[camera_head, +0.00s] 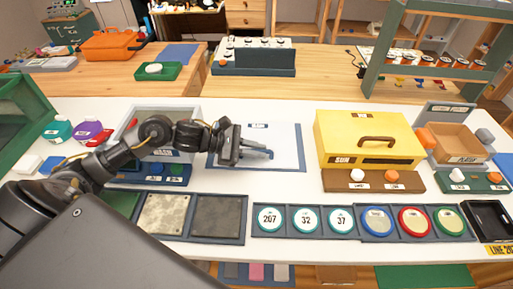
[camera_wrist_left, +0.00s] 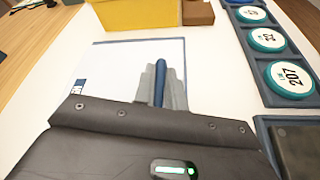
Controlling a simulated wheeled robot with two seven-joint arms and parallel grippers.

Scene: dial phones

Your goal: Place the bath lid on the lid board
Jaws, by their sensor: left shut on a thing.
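My left gripper (camera_head: 262,153) is low over the white lid board (camera_head: 288,135), which has a blue border and a small label. The left wrist view shows the grey fingers (camera_wrist_left: 161,88) shut on a blue bar-shaped handle (camera_wrist_left: 160,80), which I take for the bath lid's. The lid's plate cannot be told apart from the white board (camera_wrist_left: 110,62) in that view, so I cannot tell whether it touches the board. The grey bath (camera_head: 185,114) stands just left of the board, partly behind my arm. My right gripper is not in view.
A yellow box (camera_head: 340,128) with a brown handle stands right of the board. Numbered round pieces (camera_head: 306,219) and dark square panels (camera_head: 218,217) sit in trays along the front. White table shows between the board and the yellow box.

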